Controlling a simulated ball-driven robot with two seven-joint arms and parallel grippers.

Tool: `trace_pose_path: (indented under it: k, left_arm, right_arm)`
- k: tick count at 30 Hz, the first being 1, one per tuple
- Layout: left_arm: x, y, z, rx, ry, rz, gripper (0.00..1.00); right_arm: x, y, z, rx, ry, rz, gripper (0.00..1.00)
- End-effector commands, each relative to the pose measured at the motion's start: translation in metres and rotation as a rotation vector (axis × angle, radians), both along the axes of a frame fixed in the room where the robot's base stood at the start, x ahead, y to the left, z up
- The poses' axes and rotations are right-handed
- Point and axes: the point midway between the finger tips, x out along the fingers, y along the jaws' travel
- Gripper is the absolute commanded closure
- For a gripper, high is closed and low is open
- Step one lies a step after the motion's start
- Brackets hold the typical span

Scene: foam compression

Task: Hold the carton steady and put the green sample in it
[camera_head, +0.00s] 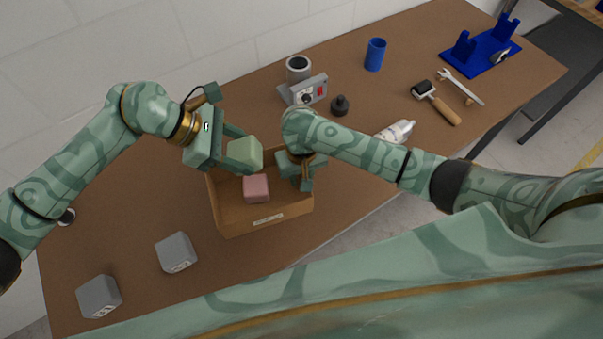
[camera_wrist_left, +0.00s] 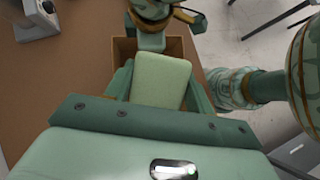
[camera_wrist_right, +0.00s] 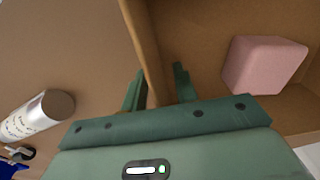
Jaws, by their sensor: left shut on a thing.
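The green sample (camera_head: 243,154) is a pale green block. My left gripper (camera_head: 240,150) is shut on it and holds it over the back part of the open carton (camera_head: 262,222). The sample also shows between the fingers in the left wrist view (camera_wrist_left: 160,80). The carton is a brown open box with a label on its front. A pink block (camera_head: 257,188) lies inside it. My right gripper (camera_wrist_right: 160,88) has its fingers on either side of a carton wall (camera_wrist_right: 146,50); I cannot tell whether they press on it. The right forearm hides part of the carton's right side.
Two grey blocks, one nearer (camera_head: 99,296) and one farther (camera_head: 176,252), stand on the table left of the carton. A grey device (camera_head: 303,90), a dark weight (camera_head: 340,105), a blue cup (camera_head: 375,54), a bottle (camera_head: 396,131) and tools lie to the back and right.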

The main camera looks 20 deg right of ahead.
Motion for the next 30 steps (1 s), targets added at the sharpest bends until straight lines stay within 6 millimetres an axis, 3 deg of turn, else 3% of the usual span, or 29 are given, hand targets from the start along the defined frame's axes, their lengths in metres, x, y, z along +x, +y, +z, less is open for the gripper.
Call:
trace_pose_path:
  k: [1,4,13,30]
  left_arm:
    - [0.000,0.000,0.000,0.000,0.000,0.000,0.68]
    - [0.000,0.000,0.000,0.000,0.000,0.000,0.68]
    - [0.000,0.000,-0.004,0.000,0.001,0.000,0.68]
    - [0.000,0.000,-0.044,-0.001,0.002,0.001,0.68]
  right_arm:
    - [0.000,0.000,0.000,0.000,0.000,0.000,0.74]
    - [0.000,0.000,0.000,0.000,0.000,0.000,1.00]
    - [0.000,0.000,0.000,0.000,0.000,0.000,1.00]
    - [0.000,0.000,0.001,0.000,0.000,0.000,1.00]
